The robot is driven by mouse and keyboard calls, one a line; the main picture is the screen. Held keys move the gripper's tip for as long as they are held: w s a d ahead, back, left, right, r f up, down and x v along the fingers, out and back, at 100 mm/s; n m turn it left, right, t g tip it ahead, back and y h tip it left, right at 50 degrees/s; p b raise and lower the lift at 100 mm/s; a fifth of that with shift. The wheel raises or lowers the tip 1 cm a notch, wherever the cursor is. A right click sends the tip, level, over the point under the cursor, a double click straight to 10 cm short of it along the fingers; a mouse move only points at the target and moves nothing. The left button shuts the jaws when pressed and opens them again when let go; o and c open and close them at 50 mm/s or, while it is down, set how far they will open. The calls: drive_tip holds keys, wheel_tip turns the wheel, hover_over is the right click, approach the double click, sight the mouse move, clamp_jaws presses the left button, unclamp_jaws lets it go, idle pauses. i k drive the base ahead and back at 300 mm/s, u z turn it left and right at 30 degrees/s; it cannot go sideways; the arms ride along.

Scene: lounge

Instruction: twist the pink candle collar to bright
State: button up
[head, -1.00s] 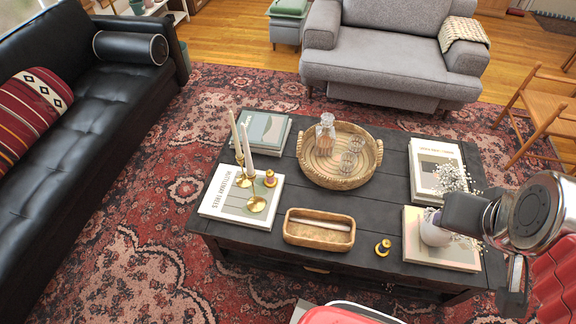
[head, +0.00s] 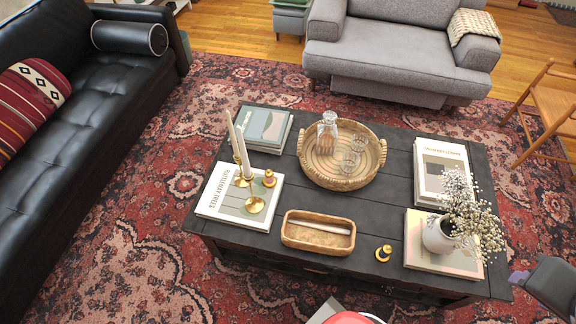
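A small gold collar piece with a pink band (head: 269,178) stands on the white book at the left of the coffee table, beside the candles. A similar gold piece with a dark middle (head: 383,253) sits on the bare table top, right of the wooden tray. Two white candles (head: 243,152) stand in gold holders on the same book. A dark end part of my arm (head: 548,284) shows at the lower right edge, apart from the table objects and far from the pink collar.
The dark coffee table (head: 390,206) also carries a round wicker tray (head: 304,167) with a carafe and glasses, a wooden tray (head: 318,246), and a vase of white flowers (head: 440,235) on a book. A black sofa (head: 85,125) and grey armchair (head: 400,62) flank the rug.

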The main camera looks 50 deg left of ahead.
sight(269, 174)
drive_tip(key=z, duration=0.55)
drive_tip(key=k, duration=1.05)
drive_tip(key=u, duration=1.9)
drive_tip(key=i, duration=0.7)
drive_tip(key=u, duration=0.05)
